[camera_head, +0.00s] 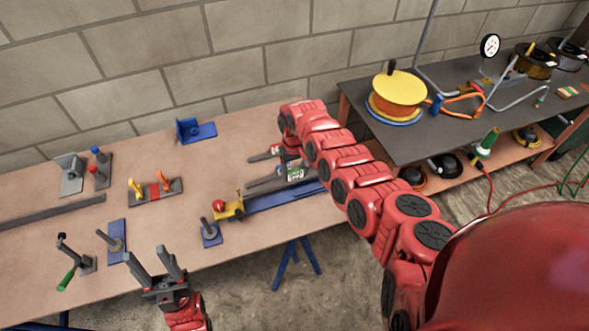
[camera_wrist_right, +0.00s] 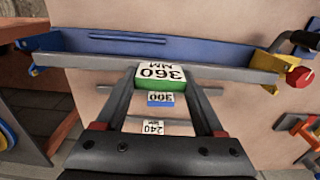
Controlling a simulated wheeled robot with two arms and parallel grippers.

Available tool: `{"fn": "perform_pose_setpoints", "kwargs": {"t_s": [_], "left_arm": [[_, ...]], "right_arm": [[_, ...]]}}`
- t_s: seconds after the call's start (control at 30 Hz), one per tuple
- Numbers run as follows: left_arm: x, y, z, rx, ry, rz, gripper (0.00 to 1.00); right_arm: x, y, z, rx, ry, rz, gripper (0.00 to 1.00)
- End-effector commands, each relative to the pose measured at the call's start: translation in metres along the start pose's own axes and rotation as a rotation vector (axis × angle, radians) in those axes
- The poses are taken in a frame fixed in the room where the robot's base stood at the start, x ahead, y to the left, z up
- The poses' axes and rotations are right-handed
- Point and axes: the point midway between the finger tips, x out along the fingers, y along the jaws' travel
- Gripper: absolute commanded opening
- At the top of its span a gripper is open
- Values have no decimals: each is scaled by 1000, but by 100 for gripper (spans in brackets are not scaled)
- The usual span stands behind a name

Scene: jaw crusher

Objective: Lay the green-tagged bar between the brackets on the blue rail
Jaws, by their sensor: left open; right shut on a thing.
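The green-tagged bar (camera_wrist_right: 236,75) is long and grey, with a white "360 MM" label above its green tag (camera_wrist_right: 160,83). My right gripper (camera_wrist_right: 161,88) is shut on it at the tag. In the head view the tag (camera_head: 296,173) shows below the right arm. The blue rail (camera_wrist_right: 150,47) runs alongside, just beyond the bar in the wrist view; it also shows in the head view (camera_head: 268,200). The yellow bracket (camera_head: 230,209) with a red knob is at its left end there. I cannot tell the bar's height over the rail. My left gripper (camera_head: 156,258) is open and empty.
A blue-tagged "300" bar (camera_wrist_right: 160,99) and a "240" bar (camera_wrist_right: 153,125) lie nearer the wrist. A dark bench (camera_head: 430,125) with reels stands right.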

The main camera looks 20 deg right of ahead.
Motion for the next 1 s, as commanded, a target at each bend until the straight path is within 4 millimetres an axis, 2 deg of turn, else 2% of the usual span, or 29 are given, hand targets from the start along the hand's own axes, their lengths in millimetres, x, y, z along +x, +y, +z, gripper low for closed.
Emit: {"fn": "perform_pose_setpoints", "kwargs": {"t_s": [0.03, 0.2, 0.4, 1.0], "left_arm": [[-8, 0, 1, 0, 0, 0, 50], [-23, 1, 4, 0, 0, 0, 50], [-35, 2, 6, 0, 0, 0, 50], [-36, 2, 6, 0, 0, 0, 50]], "right_arm": [[9, 0, 0, -1, 0, 0, 0], [27, -1, 0, -1, 0, 0, 0], [43, 0, 0, 1, 0, 0, 0], [45, 0, 0, 0, 1, 0, 0]]}}
